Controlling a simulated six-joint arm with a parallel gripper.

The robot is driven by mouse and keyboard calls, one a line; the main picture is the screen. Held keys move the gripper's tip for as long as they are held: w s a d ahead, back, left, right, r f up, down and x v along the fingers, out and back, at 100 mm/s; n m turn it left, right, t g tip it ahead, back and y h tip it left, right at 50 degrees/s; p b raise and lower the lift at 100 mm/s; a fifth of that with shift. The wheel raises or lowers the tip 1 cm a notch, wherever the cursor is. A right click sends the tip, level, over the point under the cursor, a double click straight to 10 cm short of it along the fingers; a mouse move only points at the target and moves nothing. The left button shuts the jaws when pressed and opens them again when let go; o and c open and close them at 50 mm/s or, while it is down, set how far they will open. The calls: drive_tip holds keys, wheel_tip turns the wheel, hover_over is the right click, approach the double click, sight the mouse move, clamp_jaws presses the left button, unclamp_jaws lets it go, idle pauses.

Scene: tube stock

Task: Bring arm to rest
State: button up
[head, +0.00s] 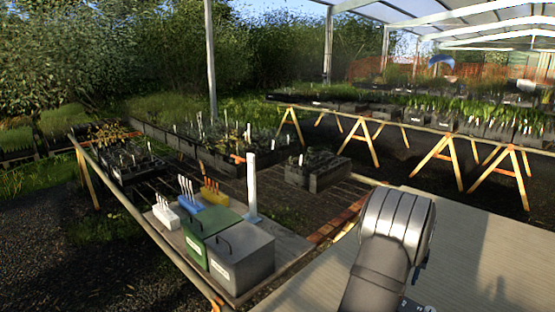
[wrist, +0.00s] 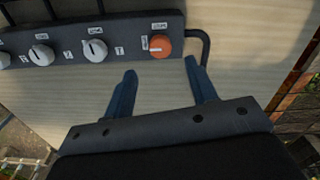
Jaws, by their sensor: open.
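My gripper (wrist: 163,80) shows in the wrist view with its two blue fingers spread apart and nothing between them. It is over a pale wooden board, just short of a dark control panel (wrist: 112,33) with several white knobs and one orange knob (wrist: 160,45). The orange knob is beyond the gap between the fingertips, and I see no contact. In the head view my arm (head: 390,240) rises at the lower right, and the gripper itself is hidden there.
In the head view a green box (head: 211,235) and a grey box (head: 240,262) with lids stand on a board, with white, blue and yellow tube racks (head: 213,196) behind. A white post (head: 252,185) stands beside them. The pale tabletop (head: 480,255) at right looks mostly clear.

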wheel_tip(320, 180, down, 7)
idle(0.3)
drive_tip(key=shift+r, duration=0.1)
